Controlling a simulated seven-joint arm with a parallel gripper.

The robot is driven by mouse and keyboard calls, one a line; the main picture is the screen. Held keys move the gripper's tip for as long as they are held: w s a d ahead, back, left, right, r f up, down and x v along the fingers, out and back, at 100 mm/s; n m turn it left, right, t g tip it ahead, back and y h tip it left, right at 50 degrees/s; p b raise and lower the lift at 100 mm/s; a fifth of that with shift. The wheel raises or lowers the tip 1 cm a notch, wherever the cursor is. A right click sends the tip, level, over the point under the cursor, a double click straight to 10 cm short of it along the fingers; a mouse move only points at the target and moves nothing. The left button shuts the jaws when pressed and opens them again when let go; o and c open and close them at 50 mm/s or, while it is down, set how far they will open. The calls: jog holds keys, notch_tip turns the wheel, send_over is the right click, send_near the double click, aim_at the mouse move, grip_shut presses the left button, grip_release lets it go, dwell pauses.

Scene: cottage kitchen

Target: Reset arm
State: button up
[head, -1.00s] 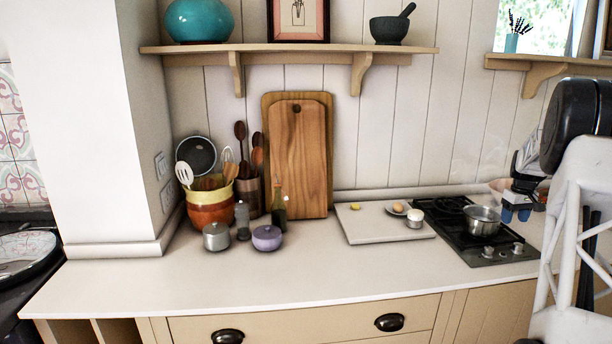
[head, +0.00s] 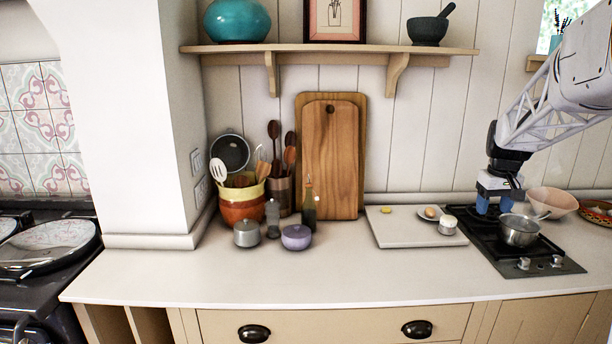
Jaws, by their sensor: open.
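My gripper (head: 494,204) hangs at the right of the head view, pointing down over the back of the black hob (head: 556,267). Its two blue fingertips are apart, and I see nothing held between them. The steel pot (head: 519,232) sits on the hob just in front of and to the right of the fingers. I cannot tell whether the fingers touch the hob or the pot.
A pink bowl (head: 553,201) stands behind the pot. The counter front (head: 330,275) is clear. A shelf (head: 330,48) juts out above.

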jog(key=s+a+r+t, duration=0.1)
jog(key=s+a+r, duration=0.1)
jog(key=s+a, duration=1.65)
jog(key=s+a+f, duration=0.3)
jog(key=s+a, duration=0.3)
jog(key=s, duration=0.4)
jog(key=s+a+f, duration=0.4)
jog(key=s+a, duration=0.3)
jog(key=s, duration=0.3)
jog(key=shift+a+f+t, duration=0.15)
jog(key=shift+a+t, duration=0.05)
jog(key=shift+t, duration=0.2)
jog(key=shift+w, duration=0.1)
jog(key=shift+c, duration=0.2)
